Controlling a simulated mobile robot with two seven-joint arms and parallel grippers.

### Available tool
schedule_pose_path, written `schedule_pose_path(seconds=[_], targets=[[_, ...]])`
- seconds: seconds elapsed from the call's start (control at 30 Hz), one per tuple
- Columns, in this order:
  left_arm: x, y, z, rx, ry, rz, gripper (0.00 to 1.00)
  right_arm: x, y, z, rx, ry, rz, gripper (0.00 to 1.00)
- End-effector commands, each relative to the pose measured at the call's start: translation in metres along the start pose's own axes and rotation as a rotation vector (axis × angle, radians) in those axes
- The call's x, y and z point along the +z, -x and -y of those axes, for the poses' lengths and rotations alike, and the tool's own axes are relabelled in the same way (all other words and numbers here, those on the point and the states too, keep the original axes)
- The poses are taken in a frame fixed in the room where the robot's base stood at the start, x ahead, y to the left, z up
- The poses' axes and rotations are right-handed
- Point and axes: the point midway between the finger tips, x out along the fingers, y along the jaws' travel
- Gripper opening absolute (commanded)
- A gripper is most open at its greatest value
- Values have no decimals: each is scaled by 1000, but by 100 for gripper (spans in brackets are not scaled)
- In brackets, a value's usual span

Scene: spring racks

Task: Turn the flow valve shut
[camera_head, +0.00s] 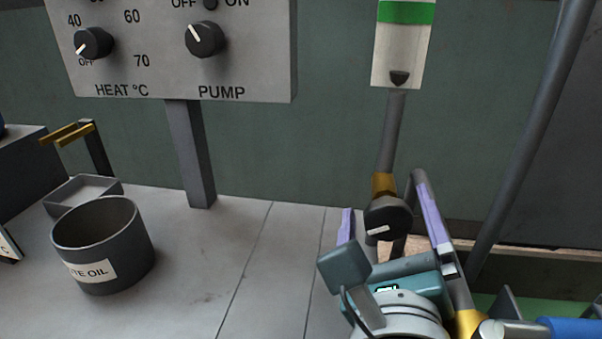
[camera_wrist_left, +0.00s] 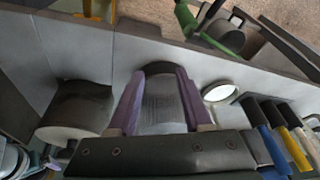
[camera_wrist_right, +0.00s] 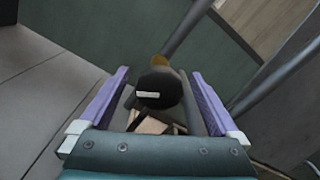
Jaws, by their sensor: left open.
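The flow valve is a dark round knob (camera_head: 388,218) with a white mark, low on the pipe under the gauge with the green band. Its white mark lies nearly level in the head view. My right gripper (camera_head: 384,194) is open, with one lilac finger on each side of the knob. In the right wrist view the knob (camera_wrist_right: 160,90) sits between the spread fingers (camera_wrist_right: 160,74), with gaps visible on both sides. My left gripper shows only in its own wrist view (camera_wrist_left: 165,72), open above a grey surface; a dark object (camera_wrist_left: 160,100) appears between its fingers.
A panel (camera_head: 270,85) with heat and pump knobs stands at the back left. A dark pot (camera_head: 105,250) labelled oil and a shallow tray (camera_head: 85,193) are on the bench (camera_head: 200,260). A slanted pipe (camera_head: 530,130) rises right of my right gripper.

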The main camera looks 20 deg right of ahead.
Motion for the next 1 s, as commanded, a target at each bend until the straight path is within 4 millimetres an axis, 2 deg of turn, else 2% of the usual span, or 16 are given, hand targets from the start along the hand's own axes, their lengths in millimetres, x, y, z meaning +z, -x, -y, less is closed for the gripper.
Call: schedule_pose_path(seconds=[0.27, 0.37, 0.7, 0.83, 1.0], targets=[[0, -1, -2, 5, 6, -1, 50, -1, 3, 0, 1, 1, -1, 98], [0, -2, -2, 4, 6, -1, 50, -2, 14, -1, 2, 2, -3, 98], [4, -13, -2, 3, 4, 0, 50, -3, 80, -1, 2, 0, -4, 98], [5, -15, -1, 0, 0, 0, 50, -2, 95, -1, 1, 0, -2, 98], [5, -16, 0, -3, -3, 1, 50, 0, 100, 0, 0, 0, 0, 98]])
